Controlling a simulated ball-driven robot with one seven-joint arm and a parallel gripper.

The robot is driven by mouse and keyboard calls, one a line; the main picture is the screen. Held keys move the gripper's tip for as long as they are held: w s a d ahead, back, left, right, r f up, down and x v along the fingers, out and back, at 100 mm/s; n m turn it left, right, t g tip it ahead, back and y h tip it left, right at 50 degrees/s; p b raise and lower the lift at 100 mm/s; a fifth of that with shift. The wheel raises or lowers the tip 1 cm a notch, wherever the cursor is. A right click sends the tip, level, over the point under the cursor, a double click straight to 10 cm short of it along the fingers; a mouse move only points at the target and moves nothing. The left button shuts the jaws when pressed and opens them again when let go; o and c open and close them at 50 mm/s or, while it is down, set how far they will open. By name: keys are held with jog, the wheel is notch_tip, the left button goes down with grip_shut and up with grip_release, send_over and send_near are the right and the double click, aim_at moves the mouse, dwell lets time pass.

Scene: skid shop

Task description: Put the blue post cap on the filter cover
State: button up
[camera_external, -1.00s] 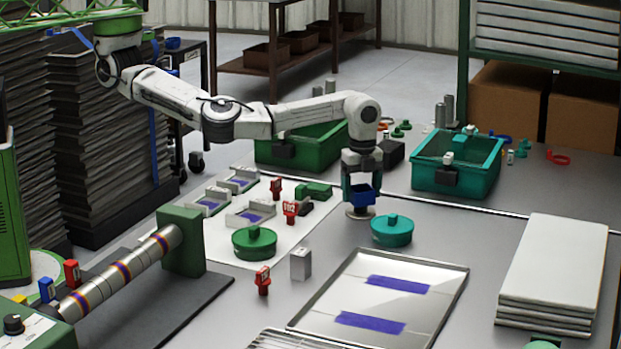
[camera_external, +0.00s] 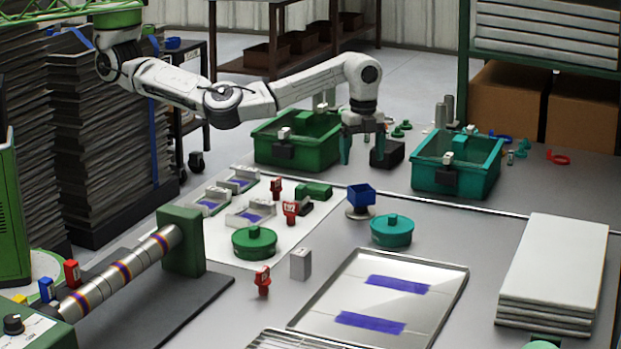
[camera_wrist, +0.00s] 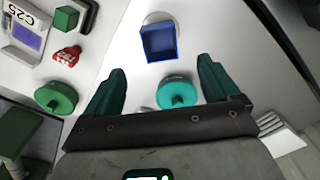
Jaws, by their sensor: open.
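The blue post cap (camera_external: 361,196), an open square blue cup, rests on a low pale round piece (camera_external: 359,213), which I take to be the filter cover; most of its top is hidden under the cap. In the wrist view the blue cap (camera_wrist: 159,44) lies ahead of my fingers, with the pale round piece (camera_wrist: 156,18) showing past its far edge. My gripper (camera_external: 362,153) is open and empty, raised above the cap and clear of it. Its two teal fingers are spread apart in the wrist view (camera_wrist: 162,75).
A teal round lidded pot (camera_external: 391,232) stands just in front right of the cap. A green round one (camera_external: 254,243) is on the white mat. Green (camera_external: 300,148) and teal (camera_external: 455,170) bins stand behind. A metal tray (camera_external: 380,300) lies in front.

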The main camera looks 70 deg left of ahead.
notch_tip(320, 180, up, 2)
jog(key=shift+r, duration=0.1)
